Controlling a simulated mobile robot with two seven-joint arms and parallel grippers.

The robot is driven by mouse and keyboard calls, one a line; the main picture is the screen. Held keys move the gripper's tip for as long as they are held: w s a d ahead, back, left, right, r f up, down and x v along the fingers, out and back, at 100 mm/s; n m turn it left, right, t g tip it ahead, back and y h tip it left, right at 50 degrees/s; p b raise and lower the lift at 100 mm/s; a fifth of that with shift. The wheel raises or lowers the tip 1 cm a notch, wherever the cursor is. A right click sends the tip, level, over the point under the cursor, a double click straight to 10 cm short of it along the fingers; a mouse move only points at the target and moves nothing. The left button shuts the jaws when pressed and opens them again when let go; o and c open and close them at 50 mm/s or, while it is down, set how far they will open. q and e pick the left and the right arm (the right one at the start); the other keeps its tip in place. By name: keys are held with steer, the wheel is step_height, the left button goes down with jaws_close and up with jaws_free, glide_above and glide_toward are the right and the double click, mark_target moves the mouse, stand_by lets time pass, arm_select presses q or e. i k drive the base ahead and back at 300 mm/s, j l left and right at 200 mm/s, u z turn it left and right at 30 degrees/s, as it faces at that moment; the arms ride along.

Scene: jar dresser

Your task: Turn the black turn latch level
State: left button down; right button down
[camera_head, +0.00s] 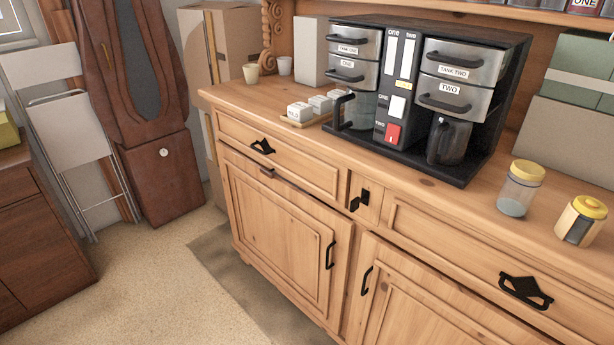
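The black turn latch (359,200) is on the front of the wooden dresser (282,218), on the narrow upright between the two drawers. It looks like a small dark plate with a lever slanting down to the left, not level. Its exact shape is too small to tell. Neither of my grippers is in view, and nothing touches the latch.
The left drawer (285,158) and right drawer (470,250) are shut, as are both doors below. A coffee machine (395,130) stands above the latch. Two yellow-lidded jars stand near the top's right edge. Floor (160,275) in front is clear.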

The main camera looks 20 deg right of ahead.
mark_target(354, 205)
steer(key=i+j+z, duration=0.1)
steer(key=z, duration=0.85)
steer(key=i+j+z, duration=0.25)
steer(key=j+z, duration=0.2)
steer(key=i+j+z, duration=0.1)
steer(key=j+z, duration=0.15)
steer(key=j, duration=0.15)
steer(key=i+j+z, duration=0.1)
steer(key=j, duration=0.35)
steer(key=j+z, duration=0.1)
steer(key=j, duration=0.35)
